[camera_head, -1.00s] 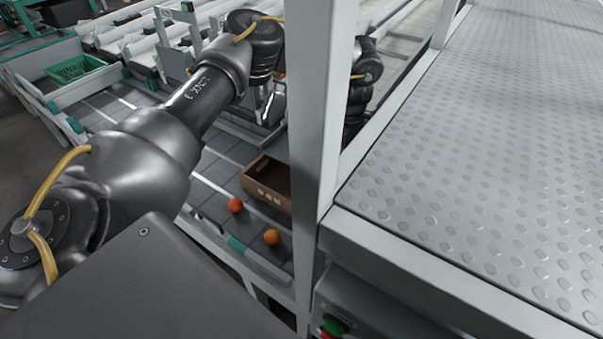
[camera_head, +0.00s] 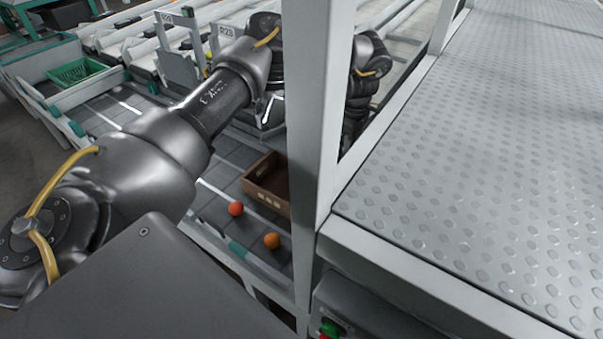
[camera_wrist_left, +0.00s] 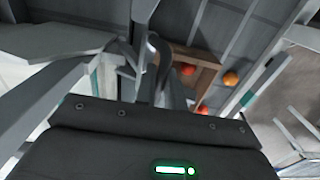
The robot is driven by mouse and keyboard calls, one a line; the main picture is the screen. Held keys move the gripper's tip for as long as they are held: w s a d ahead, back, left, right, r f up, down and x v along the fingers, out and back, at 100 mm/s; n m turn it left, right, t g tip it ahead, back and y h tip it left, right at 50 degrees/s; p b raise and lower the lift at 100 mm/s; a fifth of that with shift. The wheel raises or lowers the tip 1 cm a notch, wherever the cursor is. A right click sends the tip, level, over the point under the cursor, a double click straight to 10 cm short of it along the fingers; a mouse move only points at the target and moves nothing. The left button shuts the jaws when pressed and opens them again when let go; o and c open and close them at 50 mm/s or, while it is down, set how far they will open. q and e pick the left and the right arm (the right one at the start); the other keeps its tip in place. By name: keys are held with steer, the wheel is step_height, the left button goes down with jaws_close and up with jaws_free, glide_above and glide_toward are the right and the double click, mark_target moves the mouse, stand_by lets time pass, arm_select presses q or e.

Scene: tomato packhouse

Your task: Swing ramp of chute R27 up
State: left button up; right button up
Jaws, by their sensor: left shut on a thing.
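My left arm reaches in from the left in the head view, and its gripper (camera_head: 268,110) is beside the white post, above the dark conveyor deck. The left gripper is shut on a grey metal part, taken to be the ramp of chute R27; the contact is small and partly hidden. In the left wrist view a curved grey metal piece (camera_wrist_left: 160,50) rises just beyond the gripper body, among light metal plates. The ramp's full outline and exact tilt cannot be made out. Two label plates (camera_head: 165,17) (camera_head: 226,31) stand on the chutes behind. My right gripper is not seen.
A brown crate (camera_head: 252,182) sits on the deck below my left gripper. A red tomato (camera_head: 235,208) and an orange one (camera_head: 271,240) lie near it. The white post (camera_head: 318,120) stands close on the right, beside a studded metal platform (camera_head: 470,170). A green basket (camera_head: 75,70) is far left.

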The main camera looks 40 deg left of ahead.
arm_select(q)
steer(key=shift+w, duration=0.35)
steer(key=shift+a+r, duration=0.1)
steer(key=shift+w+a+r+p, duration=0.1)
steer(key=shift+w+r+p, duration=0.15)
steer(key=shift+w, duration=0.25)
steer(key=shift+w+r+p, duration=0.1)
steer(key=shift+w+p, duration=0.2)
steer(key=shift+w, duration=0.25)
steer(key=shift+w+a+r+p, duration=0.1)
steer(key=shift+w+r+p, duration=0.15)
steer(key=shift+w, duration=0.25)
steer(key=shift+p, duration=0.4)
